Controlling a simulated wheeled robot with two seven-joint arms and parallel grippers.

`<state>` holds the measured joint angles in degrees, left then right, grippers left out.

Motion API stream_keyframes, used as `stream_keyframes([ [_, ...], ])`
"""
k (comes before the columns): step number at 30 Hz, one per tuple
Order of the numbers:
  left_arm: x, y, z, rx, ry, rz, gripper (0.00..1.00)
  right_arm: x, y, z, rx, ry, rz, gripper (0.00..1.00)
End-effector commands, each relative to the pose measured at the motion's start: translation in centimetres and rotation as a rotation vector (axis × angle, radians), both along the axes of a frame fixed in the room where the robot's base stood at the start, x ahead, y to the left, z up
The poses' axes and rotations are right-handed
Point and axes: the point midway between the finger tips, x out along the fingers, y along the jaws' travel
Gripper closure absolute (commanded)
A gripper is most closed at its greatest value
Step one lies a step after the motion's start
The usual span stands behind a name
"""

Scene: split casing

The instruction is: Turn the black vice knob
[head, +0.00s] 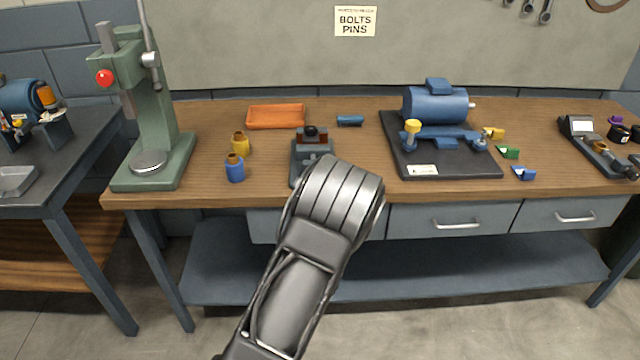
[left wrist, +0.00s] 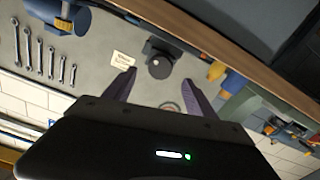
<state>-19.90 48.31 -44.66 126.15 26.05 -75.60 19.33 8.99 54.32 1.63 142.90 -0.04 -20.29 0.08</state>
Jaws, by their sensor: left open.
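The dark grey vice (head: 299,152) stands near the bench's front edge in the head view, with its black knob (head: 311,131) on top. My left arm hides its lower right part. In the left wrist view, which is tilted and nearly upside down, the round black knob (left wrist: 160,67) appears between the fingertips of my left gripper (left wrist: 159,78). The gripper is open and holds nothing. I cannot tell how far the knob is from the fingertips. My left gripper is hidden behind its arm in the head view. My right gripper is in neither view.
A yellow cup (head: 240,144) and a blue cup (head: 235,168) stand left of the vice, with a green press (head: 155,130) beyond. An orange tray (head: 276,117) and a small blue part (head: 350,121) lie behind. A blue motor (head: 435,105) on a black plate (head: 450,170) sits to the right.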

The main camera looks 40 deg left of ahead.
Motion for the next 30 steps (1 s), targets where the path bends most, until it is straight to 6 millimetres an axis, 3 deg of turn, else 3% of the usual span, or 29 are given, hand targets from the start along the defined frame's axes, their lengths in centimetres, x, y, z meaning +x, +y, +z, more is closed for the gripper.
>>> stream_keyframes([
  [10, 0.5, 0.4, -0.1, -0.001, 0.006, -0.001, 0.35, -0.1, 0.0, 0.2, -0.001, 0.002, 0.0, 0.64],
  [24, 5.6, 4.2, -0.1, 0.0, 0.006, -0.001, 0.35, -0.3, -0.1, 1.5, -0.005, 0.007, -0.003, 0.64],
  [30, 6.2, 4.7, -0.2, -0.003, 0.007, -0.002, 0.35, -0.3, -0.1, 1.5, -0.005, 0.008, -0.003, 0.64],
])
